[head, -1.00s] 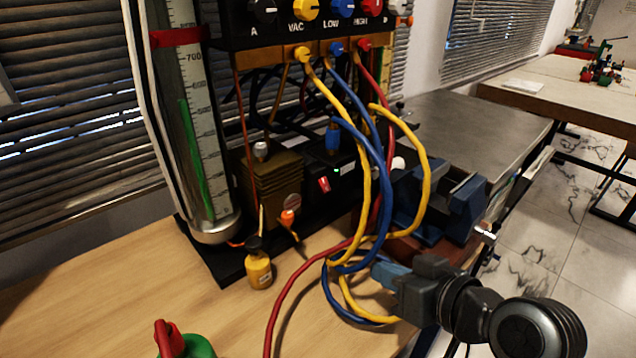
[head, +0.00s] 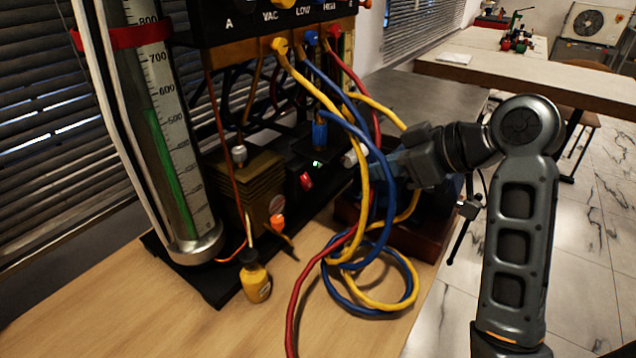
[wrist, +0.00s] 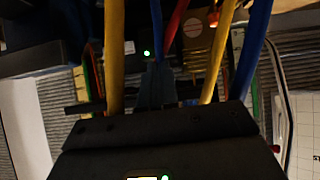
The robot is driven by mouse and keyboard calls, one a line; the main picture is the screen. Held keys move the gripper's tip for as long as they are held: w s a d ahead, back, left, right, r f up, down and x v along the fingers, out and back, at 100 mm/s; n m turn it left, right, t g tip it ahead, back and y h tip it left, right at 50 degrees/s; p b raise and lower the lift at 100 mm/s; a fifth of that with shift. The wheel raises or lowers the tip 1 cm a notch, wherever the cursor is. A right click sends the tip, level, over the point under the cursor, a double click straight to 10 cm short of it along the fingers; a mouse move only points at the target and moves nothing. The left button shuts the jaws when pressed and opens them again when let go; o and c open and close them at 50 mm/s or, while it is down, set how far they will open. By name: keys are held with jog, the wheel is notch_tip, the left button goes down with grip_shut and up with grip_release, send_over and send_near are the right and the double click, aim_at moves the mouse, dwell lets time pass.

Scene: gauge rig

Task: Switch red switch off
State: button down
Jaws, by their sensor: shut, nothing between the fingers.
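The red switch (head: 306,181) is a small red rocker on the front of a black box at the rig's base, in the middle of the head view. A small green light (head: 316,163) glows just above it. My gripper (head: 391,167) is to the right of the switch, behind the yellow and blue hoses, its fingertips partly hidden by them. In the wrist view my gripper (wrist: 158,84) is shut and empty, pointing between the hoses toward the black box with its green light (wrist: 147,53). The switch cannot be made out clearly there.
Yellow hoses (head: 364,195), blue hoses and a red hose (head: 315,262) hang in front of the box and coil on the table. A yellow bottle (head: 255,280) and a glass column (head: 172,150) stand left. The wooden table front (head: 130,310) is clear.

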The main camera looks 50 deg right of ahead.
send_near(306, 181)
jog(key=w+f, duration=0.4)
jog(key=f, duration=0.1)
jog(key=shift+w+d+f, duration=0.2)
jog(key=shift+w+f, duration=0.05)
jog(key=shift+f, duration=0.05)
dwell(0.4)
